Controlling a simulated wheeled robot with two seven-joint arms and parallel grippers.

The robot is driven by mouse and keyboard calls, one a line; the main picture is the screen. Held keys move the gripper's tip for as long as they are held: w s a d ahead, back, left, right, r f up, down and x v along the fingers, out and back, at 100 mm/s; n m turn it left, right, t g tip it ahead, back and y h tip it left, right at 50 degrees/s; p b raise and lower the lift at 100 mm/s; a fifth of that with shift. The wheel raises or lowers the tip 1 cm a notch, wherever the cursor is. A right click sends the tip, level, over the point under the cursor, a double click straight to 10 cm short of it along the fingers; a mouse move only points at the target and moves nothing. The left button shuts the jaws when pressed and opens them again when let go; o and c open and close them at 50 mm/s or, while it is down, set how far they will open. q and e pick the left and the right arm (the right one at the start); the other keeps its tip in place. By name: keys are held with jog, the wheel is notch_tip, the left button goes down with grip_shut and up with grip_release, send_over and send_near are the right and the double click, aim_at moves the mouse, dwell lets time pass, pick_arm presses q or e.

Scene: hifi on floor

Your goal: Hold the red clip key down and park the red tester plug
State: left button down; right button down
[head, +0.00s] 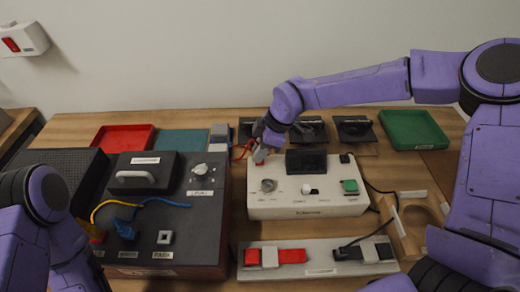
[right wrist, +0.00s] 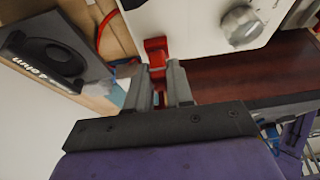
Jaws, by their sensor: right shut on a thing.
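My right gripper (head: 261,147) is at the back left corner of the white tester box (head: 305,212). It is shut on the red tester plug (head: 260,157), which also shows between the grey fingers in the right wrist view (right wrist: 156,52). The plug is against or very near the box's edge; I cannot tell if it is seated. A red lead (head: 240,151) runs from it.
A dark amplifier box (head: 190,240) with yellow and blue leads stands left. A black clip (head: 345,252) with a black lead is right on the strip. A wooden holder (head: 410,232) stands right of the tester. Red (head: 122,137) and green (head: 414,128) trays lie behind.

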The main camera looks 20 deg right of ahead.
dwell(0.4)
jog(key=c, duration=0.9)
grip_release()
jog(key=shift+w+a+r+p+v, duration=0.15)
jog(key=shift+a+p+v, duration=0.2)
jog(key=shift+v, duration=2.15)
jog(key=shift+a+r+p+v, duration=0.1)
jog(key=shift+a+p+v, duration=0.2)
jog(key=shift+v, duration=2.25)
jog(key=shift+w+a+r+p+v, duration=0.15)
jog(key=shift+a+p+v, duration=0.2)
jog(key=shift+v, duration=2.15)
jog(key=shift+s+d, duration=0.1)
jog(key=shift+d, duration=0.1)
